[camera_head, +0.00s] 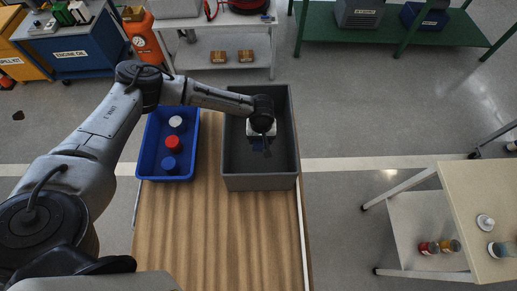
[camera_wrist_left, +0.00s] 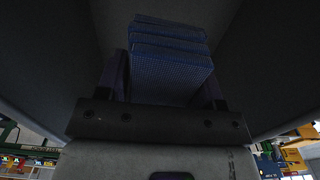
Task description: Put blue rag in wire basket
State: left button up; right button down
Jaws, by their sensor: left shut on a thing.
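My left gripper (camera_head: 262,141) reaches in from the left and is over the inside of a deep grey bin (camera_head: 259,182) at the far end of the wooden table. In the left wrist view, the gripper (camera_wrist_left: 164,82) is shut on a blue rag (camera_wrist_left: 172,48), a folded stack of woven cloth between the two fingers. In the head view the rag is mostly hidden under the wrist. Grey bin walls surround the rag in the wrist view. I cannot make out wire mesh on this bin. My right gripper is not in view.
A blue tray (camera_head: 146,158) with several capped items stands left of the bin, close to it. The near part of the wooden table (camera_head: 215,235) is clear. A cart (camera_head: 480,195) with small jars stands at right. A white shelf unit (camera_head: 225,50) stands behind.

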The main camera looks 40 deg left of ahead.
pick_arm(q)
jog(key=b, duration=0.1)
send_over(259, 154)
notch_tip(259, 154, down, 8)
jog(key=shift+r, duration=0.1)
jog(key=shift+f+b, duration=0.55)
jog(key=shift+f, duration=1.25)
jog(key=shift+f, duration=0.1)
jog(key=o, duration=0.9)
notch_tip(259, 154, up, 12)
jog(key=shift+p, duration=1.2)
